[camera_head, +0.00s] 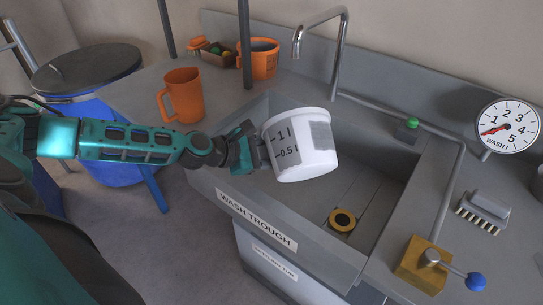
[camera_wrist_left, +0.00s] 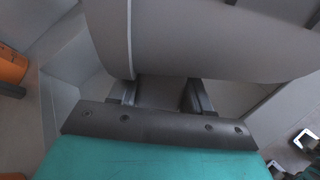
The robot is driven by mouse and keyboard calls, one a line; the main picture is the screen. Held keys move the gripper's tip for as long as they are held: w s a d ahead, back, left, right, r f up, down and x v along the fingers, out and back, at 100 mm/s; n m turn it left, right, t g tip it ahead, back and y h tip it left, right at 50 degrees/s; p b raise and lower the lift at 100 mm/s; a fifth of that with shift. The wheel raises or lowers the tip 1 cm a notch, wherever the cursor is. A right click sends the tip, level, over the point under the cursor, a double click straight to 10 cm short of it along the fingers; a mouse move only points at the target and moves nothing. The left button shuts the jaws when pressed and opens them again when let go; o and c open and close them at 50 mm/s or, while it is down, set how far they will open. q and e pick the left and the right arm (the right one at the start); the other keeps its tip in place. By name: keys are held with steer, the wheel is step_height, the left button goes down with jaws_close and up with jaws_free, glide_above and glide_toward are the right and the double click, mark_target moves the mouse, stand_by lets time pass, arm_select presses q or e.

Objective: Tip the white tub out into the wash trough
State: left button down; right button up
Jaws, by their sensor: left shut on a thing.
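The white tub (camera_head: 300,146), with a grey patch and "1 l" and "0.5 l" marks, is in my left gripper (camera_head: 254,150) in the head view. The gripper is shut on its left side and holds it slightly tilted above the left part of the wash trough (camera_head: 257,219). Its inside is hidden. In the left wrist view the tub's pale wall (camera_wrist_left: 210,40) fills the top, against the gripper's fingers (camera_wrist_left: 160,95). The trough's floor holds a drain with a yellow ring (camera_head: 342,220). My right gripper is not in view.
A tap (camera_head: 341,50) rises behind the trough. An orange jug (camera_head: 182,95) stands to the left, with an orange bucket (camera_head: 262,58) behind. A yellow block with a blue-knobbed lever (camera_head: 425,265), a brush (camera_head: 484,210) and a "WASH" dial (camera_head: 508,126) are at right.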

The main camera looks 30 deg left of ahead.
arm_select(q)
steer(key=m+t+b, duration=0.1)
steer(key=m+t+y+b, duration=0.1)
steer(key=b, duration=0.1)
steer(key=shift+r+m, duration=0.2)
steer(key=shift+m, duration=0.1)
steer(key=shift+r+m+y+b, duration=0.1)
steer(key=shift+m+y+b, duration=0.2)
steer(key=shift+b, duration=0.2)
steer(key=shift+r+m+t+p, duration=0.55)
steer(key=shift+m+t+p, duration=0.1)
steer(key=shift+m+t, duration=0.15)
steer(key=shift+r+m+t+y, duration=0.3)
steer(key=shift+m+t, duration=0.4)
steer(key=shift+m, duration=0.2)
steer(key=shift+r+m+t, duration=0.25)
steer(key=shift+m+t, duration=0.35)
steer(key=shift+m, duration=0.3)
steer(key=shift+r, duration=0.1)
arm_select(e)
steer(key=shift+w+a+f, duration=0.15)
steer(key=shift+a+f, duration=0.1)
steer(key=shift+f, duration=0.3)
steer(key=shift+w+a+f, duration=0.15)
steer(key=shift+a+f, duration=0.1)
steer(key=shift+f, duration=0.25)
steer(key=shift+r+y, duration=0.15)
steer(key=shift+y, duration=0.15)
